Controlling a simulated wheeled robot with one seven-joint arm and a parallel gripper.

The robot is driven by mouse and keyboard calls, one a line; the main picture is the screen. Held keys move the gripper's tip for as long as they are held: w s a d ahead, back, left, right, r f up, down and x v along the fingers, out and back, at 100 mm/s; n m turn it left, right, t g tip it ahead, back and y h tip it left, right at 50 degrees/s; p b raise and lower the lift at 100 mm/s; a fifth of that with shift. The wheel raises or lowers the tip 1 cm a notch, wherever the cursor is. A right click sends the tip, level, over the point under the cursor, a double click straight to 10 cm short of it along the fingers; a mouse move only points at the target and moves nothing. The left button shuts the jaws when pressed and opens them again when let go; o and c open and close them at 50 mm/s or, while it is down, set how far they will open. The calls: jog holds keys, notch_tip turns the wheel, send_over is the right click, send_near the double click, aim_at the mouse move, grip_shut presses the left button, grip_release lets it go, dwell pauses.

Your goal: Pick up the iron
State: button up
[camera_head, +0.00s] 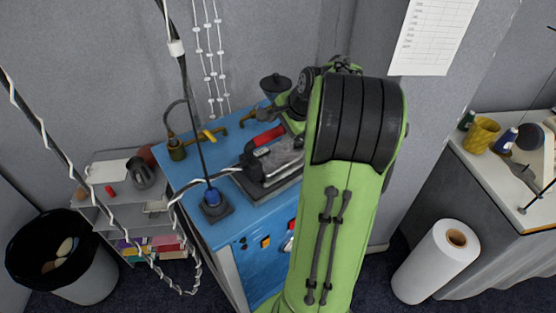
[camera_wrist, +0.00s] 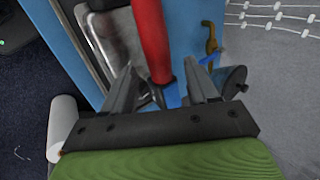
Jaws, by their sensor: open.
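The iron (camera_head: 284,152) has a grey body and a red handle (camera_head: 268,135). It rests on a dark pad on the blue work table (camera_head: 236,226). In the wrist view the red handle (camera_wrist: 151,40) runs down the picture into the space between the fingertips. My gripper (camera_wrist: 160,74) is open, with one finger on each side of the handle in the picture. I cannot tell whether either finger touches it. In the head view my arm hides the fingers and part of the table.
A cable and a black post with a blue base (camera_head: 212,202) stand left of the iron. Brass fittings (camera_head: 177,148) sit at the table's back left. A waste bin (camera_head: 85,285) is at far left, a white roll (camera_head: 428,270) on the floor at right, and a side table (camera_head: 488,180) beyond it.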

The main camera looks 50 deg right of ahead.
aim_at(277, 130)
jog(key=x, duration=0.3)
jog(key=shift+w+a+f, duration=0.1)
jog(key=shift+f, duration=0.1)
jog(key=shift+w+f, duration=0.3)
jog(key=shift+s+r, duration=0.1)
jog(key=shift+s, duration=0.05)
jog(key=shift+c, duration=1)
grip_shut()
jog(key=shift+r, duration=0.15)
